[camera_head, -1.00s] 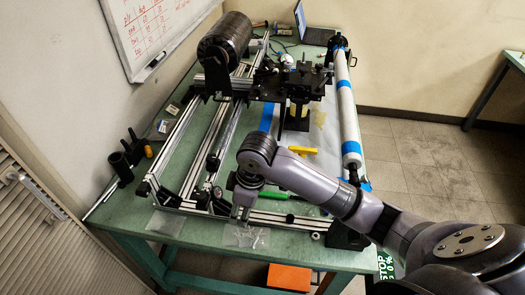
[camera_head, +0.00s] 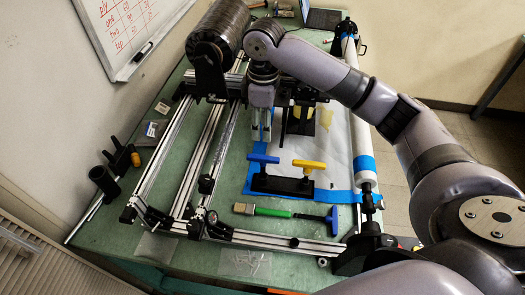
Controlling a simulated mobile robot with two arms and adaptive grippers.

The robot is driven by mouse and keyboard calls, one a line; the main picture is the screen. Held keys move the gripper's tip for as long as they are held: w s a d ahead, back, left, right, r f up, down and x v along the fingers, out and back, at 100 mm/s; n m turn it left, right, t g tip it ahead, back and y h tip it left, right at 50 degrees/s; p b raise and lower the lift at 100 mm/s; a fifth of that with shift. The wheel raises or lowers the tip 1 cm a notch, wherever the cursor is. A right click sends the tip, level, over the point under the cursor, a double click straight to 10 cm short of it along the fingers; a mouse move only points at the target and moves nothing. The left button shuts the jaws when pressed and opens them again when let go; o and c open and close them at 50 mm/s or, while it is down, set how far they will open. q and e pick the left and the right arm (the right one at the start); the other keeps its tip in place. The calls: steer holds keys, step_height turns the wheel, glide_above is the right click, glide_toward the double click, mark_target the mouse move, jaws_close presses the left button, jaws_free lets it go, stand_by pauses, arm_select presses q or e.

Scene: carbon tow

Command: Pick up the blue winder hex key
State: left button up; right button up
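Two blue T-handled keys are in view. One blue handle (camera_head: 263,158) stands upright in a black holder (camera_head: 283,184), left of a yellow T-handle (camera_head: 309,164). The other blue handle (camera_head: 332,219) lies at the front of the table, right of a green-handled brush (camera_head: 272,212). I cannot tell which is the winder key. My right gripper (camera_head: 262,137) points down just behind the standing blue handle, apart from it in the picture. Its two fingers show with a gap between them and nothing visible in it. My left gripper is not in view.
The winder's metal frame rails (camera_head: 215,155) run along the left. A dark spool (camera_head: 216,30) stands at the back left. A white roller (camera_head: 363,130) edges the right side. Clear plastic bags (camera_head: 245,263) lie at the front edge.

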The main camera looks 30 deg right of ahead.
mark_target(263, 157)
steer(key=f, duration=0.3)
steer(key=f+p, duration=0.1)
steer(key=f, duration=0.2)
steer(key=s+f+p, duration=0.1)
steer(key=f, duration=0.2)
steer(key=shift+a+f, duration=0.1)
steer(key=shift+a, duration=0.05)
step_height(263, 157, down, 3)
steer(key=shift+r+p, duration=0.1)
steer(key=shift+p, duration=0.4)
step_height(263, 157, down, 4)
steer(key=shift+w+r+p, duration=0.1)
steer(key=shift+r+p, duration=0.05)
steer(key=shift+p, duration=0.5)
steer(key=shift+f, duration=0.35)
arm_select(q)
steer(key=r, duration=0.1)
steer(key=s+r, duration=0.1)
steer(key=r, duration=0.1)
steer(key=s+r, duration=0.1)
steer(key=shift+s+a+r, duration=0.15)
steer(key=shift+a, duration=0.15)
arm_select(e)
steer(key=shift+a+f, duration=0.1)
jaws_close()
